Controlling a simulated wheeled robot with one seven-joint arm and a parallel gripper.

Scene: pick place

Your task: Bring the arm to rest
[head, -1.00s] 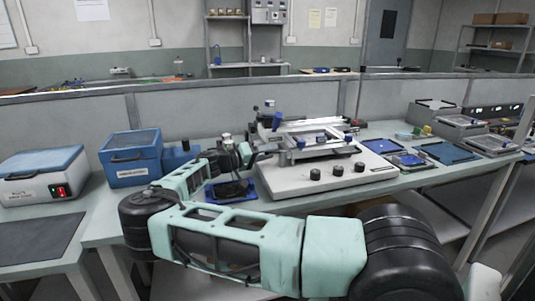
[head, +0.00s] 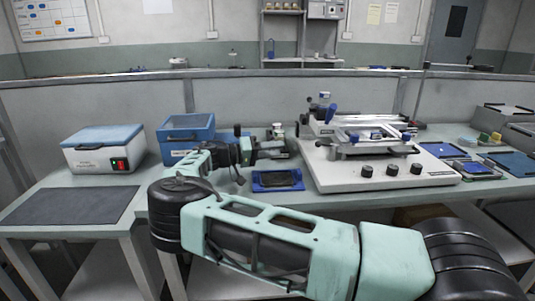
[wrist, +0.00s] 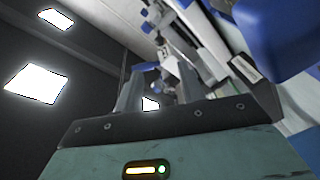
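My gripper (head: 280,148) shows small at the end of my mint-green arm in the head view. It is above the bench, over the back of a small blue tray (head: 257,187) and left of the white printing fixture. In the wrist view my gripper (wrist: 157,85) shows two grey fingers standing apart, with a bright ceiling light visible in the gap. I see nothing held between them. My arm is bent, its elbow at the left over the bench's front edge.
A blue case (head: 181,154) and a white box with a blue lid (head: 90,157) stand left of my gripper. The white fixture (head: 330,180) stands right, with blue trays (head: 515,163) beyond. A dark mat (head: 70,206) lies bare at the left. A grey partition (head: 60,108) runs behind.

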